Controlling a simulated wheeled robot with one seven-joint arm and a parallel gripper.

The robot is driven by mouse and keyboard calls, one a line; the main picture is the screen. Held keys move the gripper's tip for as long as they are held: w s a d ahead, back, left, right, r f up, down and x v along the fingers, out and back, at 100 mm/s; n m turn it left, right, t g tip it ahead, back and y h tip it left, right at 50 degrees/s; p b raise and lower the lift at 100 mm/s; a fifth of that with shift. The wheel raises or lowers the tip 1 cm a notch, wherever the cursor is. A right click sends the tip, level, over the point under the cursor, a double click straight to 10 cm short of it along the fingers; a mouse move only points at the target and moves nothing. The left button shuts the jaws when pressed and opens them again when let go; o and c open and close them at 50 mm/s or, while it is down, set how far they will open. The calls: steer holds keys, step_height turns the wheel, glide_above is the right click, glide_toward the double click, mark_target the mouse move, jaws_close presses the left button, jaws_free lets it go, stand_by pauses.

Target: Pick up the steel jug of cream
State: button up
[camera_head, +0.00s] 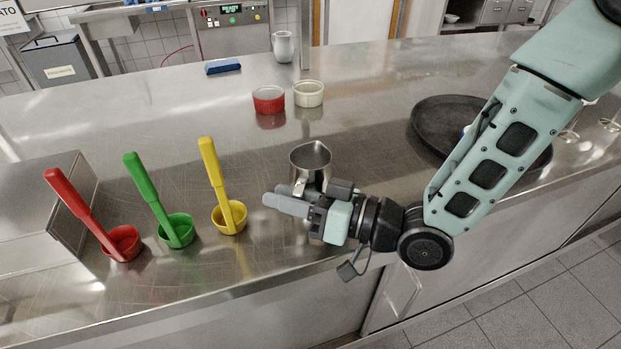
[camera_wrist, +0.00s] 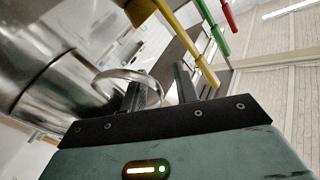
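The steel jug (camera_head: 311,158) stands upright on the steel counter, near its front edge in the head view. In the wrist view the jug (camera_wrist: 30,62) fills the left side, and its handle (camera_wrist: 118,74) loops toward my fingers. My gripper (camera_head: 276,195) is level, just in front of the jug, and hides its lower part. In the wrist view my gripper (camera_wrist: 159,78) has its fingers apart. The outer curve of the handle shows between them, and the left finger overlaps the loop. I cannot tell whether a finger touches the handle. The jug's contents are not clear.
Left of the jug stand a yellow ladle (camera_head: 215,175), a green ladle (camera_head: 152,198) and a red ladle (camera_head: 85,212), the yellow nearest. A red ramekin (camera_head: 268,99) and a cream ramekin (camera_head: 309,94) stand behind. A dark round tray (camera_head: 432,125) lies right, partly behind my arm.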

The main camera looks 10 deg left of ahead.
steer(key=shift+a, duration=0.35)
jaws_close()
steer(key=shift+r, duration=0.1)
